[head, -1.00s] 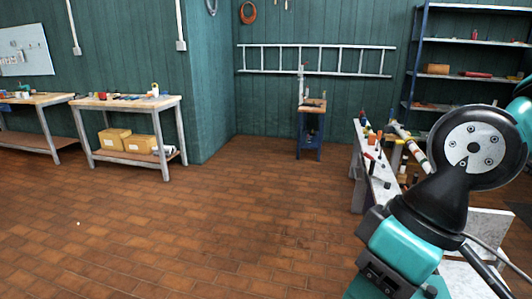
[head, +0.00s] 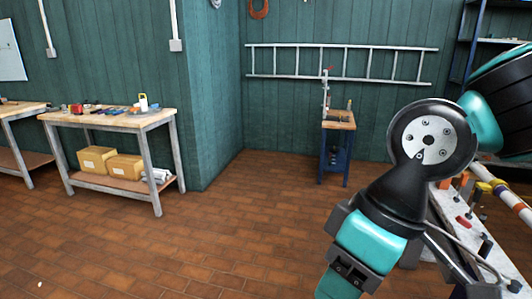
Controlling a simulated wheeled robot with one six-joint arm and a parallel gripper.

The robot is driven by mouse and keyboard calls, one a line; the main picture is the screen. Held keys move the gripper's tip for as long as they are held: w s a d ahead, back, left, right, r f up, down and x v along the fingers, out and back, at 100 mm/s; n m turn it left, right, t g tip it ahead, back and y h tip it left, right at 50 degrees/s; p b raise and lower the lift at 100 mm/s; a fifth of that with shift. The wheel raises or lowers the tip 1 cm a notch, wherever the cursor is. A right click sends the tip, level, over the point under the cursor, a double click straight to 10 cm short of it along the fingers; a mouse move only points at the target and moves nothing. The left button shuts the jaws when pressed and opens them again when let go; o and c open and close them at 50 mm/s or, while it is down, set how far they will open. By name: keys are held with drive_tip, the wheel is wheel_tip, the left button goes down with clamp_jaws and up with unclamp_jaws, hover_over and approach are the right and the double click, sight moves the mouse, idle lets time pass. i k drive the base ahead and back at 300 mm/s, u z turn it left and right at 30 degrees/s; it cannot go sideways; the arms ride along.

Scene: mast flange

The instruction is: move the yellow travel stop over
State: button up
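A pole (head: 503,190) with white, red, yellow and purple bands slants over the bench at the right edge and runs out of the picture. I cannot tell whether any of its yellow parts is the travel stop; my arm hides much of this area. My own black and teal arm fills the right of the head view. Its gripper fingers do not show, so I cannot tell whether they are open or hold anything.
The right-hand bench (head: 462,246) carries several small parts, including a red one (head: 463,222). A small blue stand (head: 335,152) is at the back wall under a ladder (head: 340,62). A wooden workbench (head: 105,121) stands left. The tiled floor between is clear.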

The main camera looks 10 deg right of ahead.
sight(490, 187)
drive_tip(key=z, duration=0.1)
drive_tip(key=i, duration=2.15)
drive_tip(key=z, duration=1.05)
drive_tip(key=i, duration=1.35)
drive_tip(key=z, duration=1.65)
drive_tip(key=i, duration=0.95)
drive_tip(key=z, duration=0.4)
